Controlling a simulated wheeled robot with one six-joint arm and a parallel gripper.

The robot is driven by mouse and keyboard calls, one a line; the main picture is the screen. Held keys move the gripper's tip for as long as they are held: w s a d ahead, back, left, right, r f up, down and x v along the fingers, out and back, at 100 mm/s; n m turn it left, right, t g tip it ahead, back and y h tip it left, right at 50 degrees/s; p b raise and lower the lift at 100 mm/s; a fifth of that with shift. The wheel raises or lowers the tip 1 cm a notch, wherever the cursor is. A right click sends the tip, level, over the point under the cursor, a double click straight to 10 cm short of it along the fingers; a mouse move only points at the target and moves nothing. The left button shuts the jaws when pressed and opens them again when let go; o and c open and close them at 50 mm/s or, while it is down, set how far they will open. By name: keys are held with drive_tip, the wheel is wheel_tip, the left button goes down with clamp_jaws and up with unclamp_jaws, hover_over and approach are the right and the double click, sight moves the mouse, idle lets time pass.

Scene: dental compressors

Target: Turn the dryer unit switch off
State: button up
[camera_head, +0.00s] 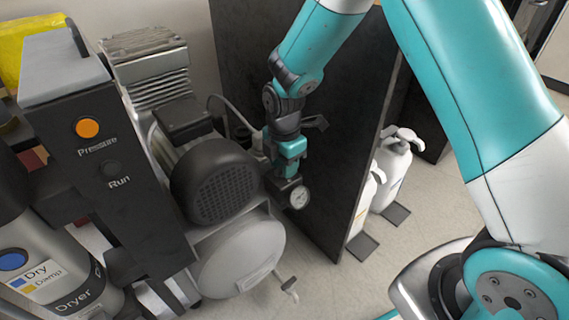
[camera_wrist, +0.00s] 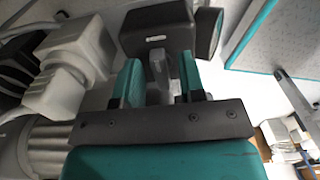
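In the head view my gripper (camera_head: 285,170) points down beside the compressor motor, just above a round gauge (camera_head: 298,197). In the wrist view its two teal fingers (camera_wrist: 160,82) are apart. A grey lever (camera_wrist: 158,68) stands between them, in front of a dark box (camera_wrist: 150,36) with a small white label. A narrow gap seems to show on each side of the lever; contact is unclear. The lever is hidden in the head view, and I cannot tell for sure that it is the dryer switch. The dryer cylinder (camera_head: 72,272) at lower left shows a blue indicator and a Dry/Damp label.
A dark unit (camera_head: 85,150) with an orange Pressure light and a dark Run knob stands left of the black motor (camera_head: 222,185). A dark upright panel (camera_head: 335,150) is close to the right of my gripper. White bottles (camera_head: 392,172) stand beyond it.

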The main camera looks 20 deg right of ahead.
clamp_jaws()
drive_tip(key=shift+r+m+p, duration=0.15)
drive_tip(key=shift+m+p, duration=0.25)
drive_tip(key=shift+p, duration=0.2)
drive_tip(key=m+p, duration=0.1)
drive_tip(key=p, duration=0.1)
drive_tip(key=shift+r+m+p, duration=0.15)
drive_tip(key=shift+m+p, duration=0.15)
drive_tip(key=shift+m, duration=0.1)
drive_tip(key=m+p, duration=0.4)
drive_tip(key=shift+s+m, duration=0.1)
drive_tip(key=shift+m, duration=0.2)
drive_tip(key=m+p, duration=0.4)
drive_tip(key=m, duration=0.1)
drive_tip(key=shift+s, duration=0.1)
drive_tip(key=m+p, duration=0.1)
drive_tip(key=m, duration=0.1)
drive_tip(key=m+p, duration=0.2)
drive_tip(key=m, duration=0.1)
drive_tip(key=shift+a+f, duration=0.15)
drive_tip(key=shift+f, duration=0.05)
drive_tip(key=shift+m, duration=0.5)
